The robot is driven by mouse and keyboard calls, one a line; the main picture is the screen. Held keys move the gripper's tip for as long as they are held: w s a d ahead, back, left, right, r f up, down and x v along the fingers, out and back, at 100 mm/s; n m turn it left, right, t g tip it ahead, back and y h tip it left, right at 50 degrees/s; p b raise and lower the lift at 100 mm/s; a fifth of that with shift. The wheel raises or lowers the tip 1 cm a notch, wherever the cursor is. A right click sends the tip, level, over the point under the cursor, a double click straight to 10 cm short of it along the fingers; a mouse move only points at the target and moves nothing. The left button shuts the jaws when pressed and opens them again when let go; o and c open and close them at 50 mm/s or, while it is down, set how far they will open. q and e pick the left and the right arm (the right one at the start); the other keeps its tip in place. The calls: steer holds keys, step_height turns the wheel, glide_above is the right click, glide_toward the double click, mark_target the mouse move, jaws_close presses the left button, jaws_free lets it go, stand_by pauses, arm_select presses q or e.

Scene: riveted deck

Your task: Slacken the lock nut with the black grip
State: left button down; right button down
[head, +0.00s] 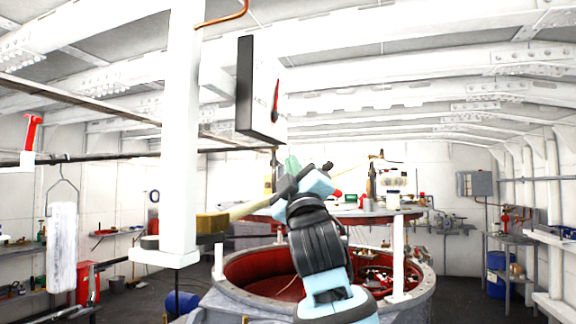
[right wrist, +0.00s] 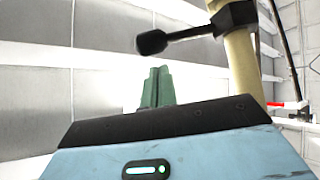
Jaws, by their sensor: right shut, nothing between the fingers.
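In the right wrist view a black lever with a rounded grip (right wrist: 155,42) sticks out to the left from a black collar (right wrist: 236,16). The collar sits around a cream pole (right wrist: 243,65). My right gripper (right wrist: 157,87) has its green fingers together and empty, below the black grip and apart from it in the picture. In the head view my right gripper (head: 292,163) is near the centre, in front of the round table. A cream bar (head: 247,209) reaches it from the left in the picture. I cannot clearly make out the grip there. My left gripper is not in view.
A white post (head: 182,130) stands left of my arm. A box with a red pointer (head: 262,95) hangs above the gripper. A round red-lined tub (head: 265,270) lies below, under a cluttered tabletop. Shelves line the right wall.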

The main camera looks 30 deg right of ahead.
steer(key=shift+s+d+f, duration=0.15)
steer(key=shift+d+f, duration=0.4)
steer(key=shift+d, duration=0.15)
